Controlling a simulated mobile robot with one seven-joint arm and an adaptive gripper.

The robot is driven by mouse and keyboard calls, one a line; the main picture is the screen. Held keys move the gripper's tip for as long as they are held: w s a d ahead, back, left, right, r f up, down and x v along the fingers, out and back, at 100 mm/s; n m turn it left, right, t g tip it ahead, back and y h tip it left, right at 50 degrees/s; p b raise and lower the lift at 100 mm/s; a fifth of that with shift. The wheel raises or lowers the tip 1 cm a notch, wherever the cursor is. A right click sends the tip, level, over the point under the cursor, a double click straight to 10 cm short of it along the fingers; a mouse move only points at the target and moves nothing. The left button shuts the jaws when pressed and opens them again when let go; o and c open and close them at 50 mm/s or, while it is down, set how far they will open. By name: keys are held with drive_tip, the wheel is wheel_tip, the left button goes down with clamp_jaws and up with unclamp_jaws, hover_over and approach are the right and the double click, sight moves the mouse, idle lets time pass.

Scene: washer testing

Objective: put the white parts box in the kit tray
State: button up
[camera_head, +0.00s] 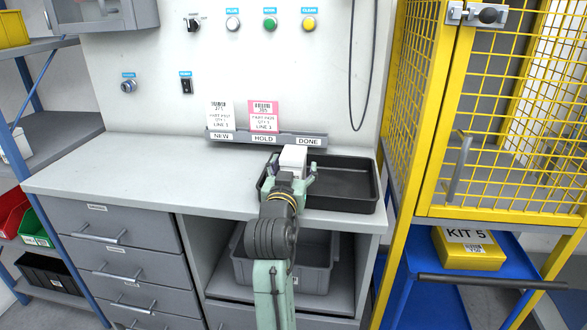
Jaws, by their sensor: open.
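The white parts box (293,158) is at the left end of the black kit tray (349,202) on the grey bench. My gripper (290,172) is right at the box, with its green fingers spread on either side of it. The gripper is open. It hides the lower part of the box, so I cannot tell whether the box rests on the tray floor. The right part of the tray is empty.
A card rack (266,138) marked NEW, HOLD and DONE stands behind the tray. The bench top (150,177) is clear to the left. A yellow mesh cage (415,110) stands close on the right. A grey bin (310,275) sits on the shelf below.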

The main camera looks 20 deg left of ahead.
drive_tip(key=shift+r, duration=0.2)
drive_tip(key=shift+s+f, duration=0.1)
drive_tip(key=shift+s, duration=0.25)
drive_tip(key=b+v, duration=0.1)
drive_tip(key=v, duration=1)
drive_tip(key=shift+b, duration=0.4)
